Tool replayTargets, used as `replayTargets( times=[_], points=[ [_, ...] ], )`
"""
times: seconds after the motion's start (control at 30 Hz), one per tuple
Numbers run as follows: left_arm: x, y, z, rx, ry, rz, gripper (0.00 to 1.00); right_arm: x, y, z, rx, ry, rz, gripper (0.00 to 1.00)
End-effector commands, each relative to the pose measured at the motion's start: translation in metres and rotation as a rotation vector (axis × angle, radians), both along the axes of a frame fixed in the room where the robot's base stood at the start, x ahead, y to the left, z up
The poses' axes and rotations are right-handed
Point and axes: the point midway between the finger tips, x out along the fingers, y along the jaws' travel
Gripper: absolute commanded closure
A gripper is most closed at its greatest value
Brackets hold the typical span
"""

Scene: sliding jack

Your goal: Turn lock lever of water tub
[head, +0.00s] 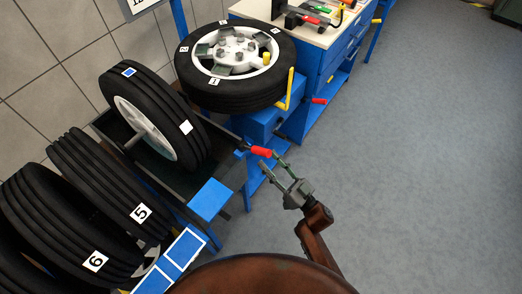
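The water tub (118,128) is a dark trough at left of centre, with a wheel (150,115) standing in it. A lever with a red grip (261,152) sticks out at the tub's right side; I take it to be the lock lever. My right gripper (272,163) is just below and right of the red grip. Its two fingers are spread and point toward the grip. I cannot tell whether a finger touches it; the grip does not appear clasped. My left gripper is not in view.
Tires marked 5 (95,180) and 6 (45,225) stand at lower left. A wheel (262,88) lies on a blue stand (262,122) with a yellow bar and another red handle (319,101). A workbench (325,35) stands behind. The grey floor (430,150) to the right is clear.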

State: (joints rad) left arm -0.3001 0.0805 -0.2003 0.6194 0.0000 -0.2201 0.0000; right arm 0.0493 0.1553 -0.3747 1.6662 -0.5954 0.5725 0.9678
Motion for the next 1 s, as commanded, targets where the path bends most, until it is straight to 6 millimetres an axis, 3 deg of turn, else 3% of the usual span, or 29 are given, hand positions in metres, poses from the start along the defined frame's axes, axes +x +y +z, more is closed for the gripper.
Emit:
replayTargets(
  times=[0.3, 0.7, 1.0],
  points=[
    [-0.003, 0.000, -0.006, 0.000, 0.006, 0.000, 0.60, 0.030, 0.030, 0.016, 0.002, 0.002, -0.001, 0.61],
    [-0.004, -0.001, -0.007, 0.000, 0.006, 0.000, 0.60, 0.036, 0.035, 0.019, 0.000, 0.003, -0.002, 0.61],
    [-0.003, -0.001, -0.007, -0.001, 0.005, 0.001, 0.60, 0.036, 0.034, 0.019, -0.001, 0.003, -0.003, 0.82]
  ],
)
